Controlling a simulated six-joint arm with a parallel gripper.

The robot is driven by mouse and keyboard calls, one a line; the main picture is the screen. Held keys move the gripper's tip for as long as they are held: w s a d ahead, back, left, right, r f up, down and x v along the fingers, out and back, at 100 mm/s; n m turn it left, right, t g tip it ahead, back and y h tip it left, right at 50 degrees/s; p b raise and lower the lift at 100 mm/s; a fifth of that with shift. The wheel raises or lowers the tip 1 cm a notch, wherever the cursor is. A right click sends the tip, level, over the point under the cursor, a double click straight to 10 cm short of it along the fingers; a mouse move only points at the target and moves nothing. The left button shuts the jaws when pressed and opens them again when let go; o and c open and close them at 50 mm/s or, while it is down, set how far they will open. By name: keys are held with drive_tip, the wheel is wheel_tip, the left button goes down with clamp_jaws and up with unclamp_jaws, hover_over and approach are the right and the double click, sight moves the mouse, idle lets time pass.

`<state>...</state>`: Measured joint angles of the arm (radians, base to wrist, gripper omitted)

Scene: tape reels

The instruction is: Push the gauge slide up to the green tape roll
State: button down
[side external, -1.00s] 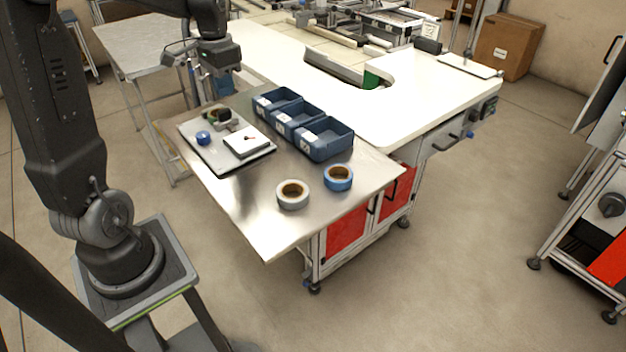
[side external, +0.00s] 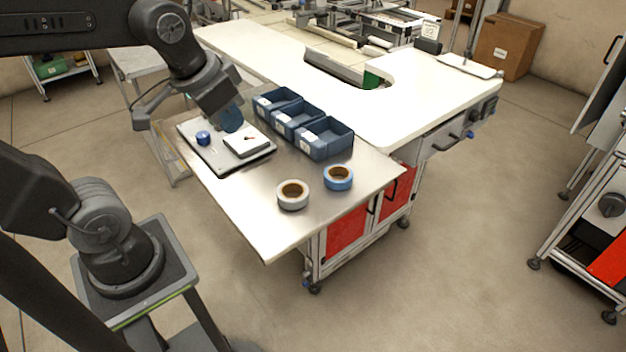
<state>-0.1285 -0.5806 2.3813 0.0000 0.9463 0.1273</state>
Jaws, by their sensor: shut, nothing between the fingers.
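The tray (side external: 222,168) lies on the left part of the metal table, with a small blue roll (side external: 203,138) and a white block (side external: 246,142) with a dark mark on it. My gripper (side external: 219,108) is low over the tray's back end, behind the block. My wrist covers its fingertips, and I see nothing held. The green tape roll and the gauge slide cannot be made out behind my wrist. A dark blue disc shows at the wrist's lower end; I cannot tell whether it is part of my arm.
Several blue bins (side external: 325,139) stand in a row to the right of the tray. A white tape roll (side external: 293,195) and a blue tape roll (side external: 338,178) lie nearer the front of the metal table (side external: 262,228). The front left of this table is clear.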

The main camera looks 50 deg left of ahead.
drive_tip(key=shift+t+h, duration=0.3)
drive_tip(key=shift+t, duration=0.2)
drive_tip(key=s+d, duration=0.3)
drive_tip(key=shift+s+f, duration=0.15)
drive_tip(key=shift+f, duration=0.2)
idle(1.4)
